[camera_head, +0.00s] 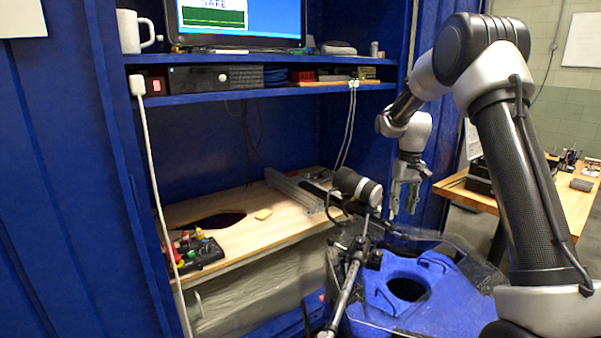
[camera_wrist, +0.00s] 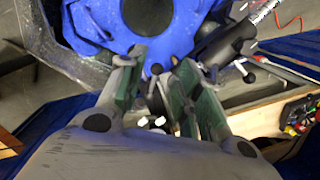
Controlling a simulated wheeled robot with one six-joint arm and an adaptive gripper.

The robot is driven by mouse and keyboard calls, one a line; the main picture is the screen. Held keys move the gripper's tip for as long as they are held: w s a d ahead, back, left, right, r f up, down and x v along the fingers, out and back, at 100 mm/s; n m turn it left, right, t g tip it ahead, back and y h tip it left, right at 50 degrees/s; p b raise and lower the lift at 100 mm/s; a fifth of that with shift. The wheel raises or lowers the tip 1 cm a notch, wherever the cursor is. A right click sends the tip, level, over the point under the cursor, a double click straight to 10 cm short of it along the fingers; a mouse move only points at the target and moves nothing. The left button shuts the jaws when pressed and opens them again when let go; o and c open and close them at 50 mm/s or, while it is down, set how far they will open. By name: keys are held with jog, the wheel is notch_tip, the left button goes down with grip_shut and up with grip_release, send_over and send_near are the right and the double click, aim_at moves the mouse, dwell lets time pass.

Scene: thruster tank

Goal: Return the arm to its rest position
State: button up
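My gripper (camera_head: 404,199) hangs from my raised arm at the right in the head view, fingers pointing down. In the wrist view the gripper (camera_wrist: 156,62) shows two fingers with green inner pads. The fingers stand apart with a gap between them, and I see nothing held there. Below the gripper is a blue tank part (camera_head: 440,300) with a round dark hole; it also shows in the wrist view (camera_wrist: 100,22). A black and grey cylindrical thruster (camera_head: 357,187) on a rod assembly stands just left of the gripper, apart from it in the head view.
A blue cabinet holds a wooden shelf (camera_head: 282,229) with a control box (camera_head: 197,252) with coloured knobs. A monitor (camera_head: 243,20) and a white mug (camera_head: 135,31) stand on the upper shelf. A wooden table (camera_head: 573,204) stands behind my arm at right.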

jog(key=s+r+t, duration=0.1)
jog(key=s+r, duration=0.4)
jog(key=s, duration=0.7)
jog(key=s+r+t, duration=0.2)
jog(key=s+r, duration=0.3)
jog(key=s, duration=0.8)
jog(key=s+r+t, duration=0.2)
jog(key=s+r, duration=0.4)
jog(key=s, duration=0.7)
jog(key=shift+h, duration=0.3)
jog(key=shift+o, duration=0.5)
jog(key=shift+d, duration=0.1)
